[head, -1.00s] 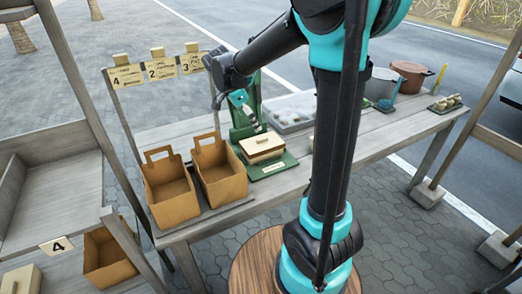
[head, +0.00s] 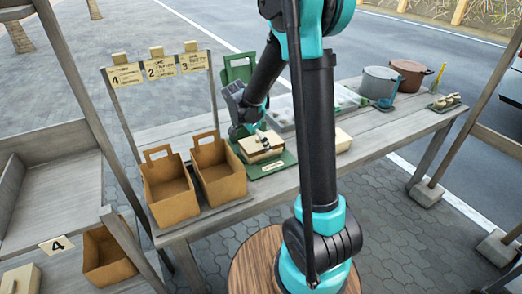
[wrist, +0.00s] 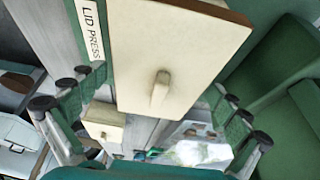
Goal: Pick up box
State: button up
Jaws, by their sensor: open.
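A cream box with a small knob on its lid (head: 256,154) sits on the green lid press (head: 276,166) on the table. In the wrist view the box (wrist: 180,45) fills the upper middle, beside the "LID PRESS" label. My gripper (head: 258,138) is low at the back left of this box and partly hidden by my arm and the box in the head view. In the wrist view my gripper (wrist: 160,100) is open, with one finger on each side of the frame and nothing clasped between them. I cannot tell whether a finger touches the box.
Two open brown baskets, the left (head: 168,190) and the right (head: 218,172), stand left of the press. A second cream box (head: 343,141) and a grey tray (head: 283,112) lie to the right and behind. Pots, including a brown one (head: 412,73), stand farther right.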

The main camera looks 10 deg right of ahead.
jog(key=shift+f, duration=0.1)
jog(key=c, duration=1.2)
jog(key=shift+o, duration=0.2)
